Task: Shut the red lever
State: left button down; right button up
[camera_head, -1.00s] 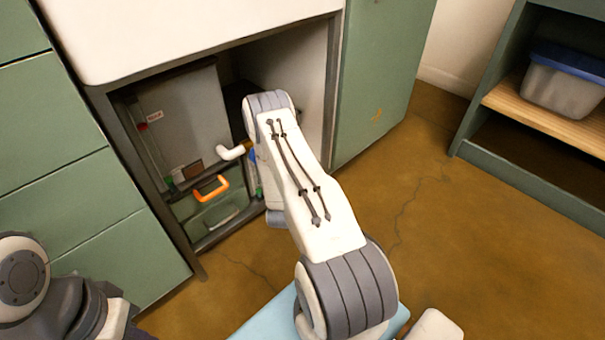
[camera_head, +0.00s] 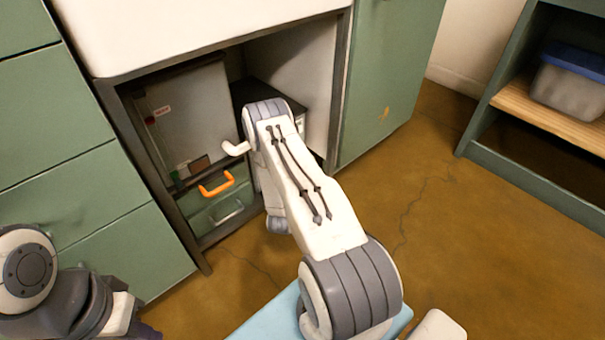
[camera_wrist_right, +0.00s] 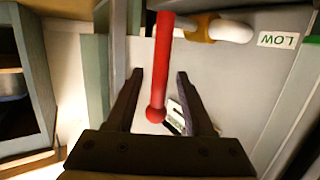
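The red lever (camera_wrist_right: 162,65) shows in the right wrist view as a straight red bar with a round knob at its near end. It comes down from the top edge beside a white pipe with a brass-coloured fitting (camera_wrist_right: 203,27). My right gripper (camera_wrist_right: 160,75) is open, with one finger on each side of the lever and visible gaps between. In the head view my right arm reaches into the open cabinet (camera_head: 107,100); it hides its gripper and the lever.
In the cabinet, a white pipe end (camera_head: 236,148) sticks out left of my arm, above an orange handle (camera_head: 216,185). A LOW label (camera_wrist_right: 278,40) is upside down in the wrist view. A shelf with a lidded bin (camera_head: 570,82) stands right. The floor between is clear.

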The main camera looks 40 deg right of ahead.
jog(key=shift+r, duration=0.1)
jog(key=p+v, duration=0.6)
jog(key=v, duration=0.4)
jog(key=shift+a, duration=0.2)
jog(key=shift+s, duration=0.15)
